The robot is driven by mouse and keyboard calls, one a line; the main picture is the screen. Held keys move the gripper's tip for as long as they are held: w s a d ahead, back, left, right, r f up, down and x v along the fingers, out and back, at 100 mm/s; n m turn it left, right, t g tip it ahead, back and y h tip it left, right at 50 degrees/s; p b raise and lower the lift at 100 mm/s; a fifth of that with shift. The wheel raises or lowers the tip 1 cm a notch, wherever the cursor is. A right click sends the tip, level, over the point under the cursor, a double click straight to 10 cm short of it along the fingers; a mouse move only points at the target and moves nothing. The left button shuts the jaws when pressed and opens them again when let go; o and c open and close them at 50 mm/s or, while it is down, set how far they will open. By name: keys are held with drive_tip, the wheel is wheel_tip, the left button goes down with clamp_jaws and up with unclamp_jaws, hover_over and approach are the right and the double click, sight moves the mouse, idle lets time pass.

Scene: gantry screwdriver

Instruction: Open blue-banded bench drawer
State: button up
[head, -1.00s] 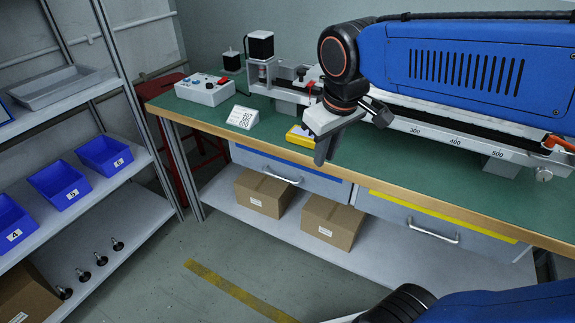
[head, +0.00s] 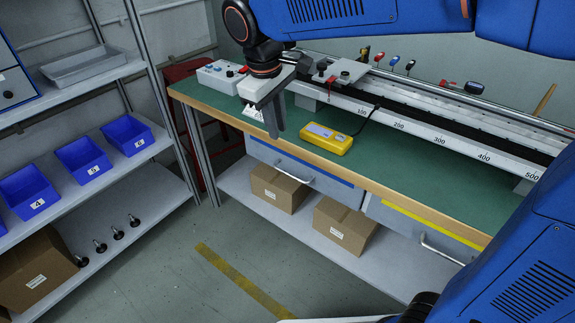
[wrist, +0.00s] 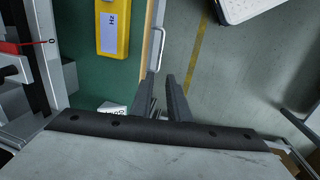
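The blue-banded drawer (head: 331,191) is under the bench's left part, grey with a blue strip along its top and a pale bar handle (head: 293,174). It looks shut. My gripper (head: 272,131) points down near the bench's front edge, above and left of the handle in the head view. In the wrist view its two dark fingers (wrist: 160,80) stand apart with nothing between them. The gripper does not touch the handle.
A yellow meter (head: 327,139) lies on the green benchtop (head: 383,165) near its wooden front edge. A yellow-banded drawer (head: 400,228) is to the right. Cardboard boxes (head: 345,226) sit on the shelf below. A rack with blue bins (head: 83,160) stands left; the floor before the bench is open.

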approach(285, 166)
drive_tip(key=s+f, duration=0.2)
drive_tip(key=f, duration=0.1)
drive_tip(key=s+d+f, duration=0.1)
drive_tip(key=f, duration=0.1)
drive_tip(key=shift+s, duration=0.25)
clamp_jaws()
idle(1.3)
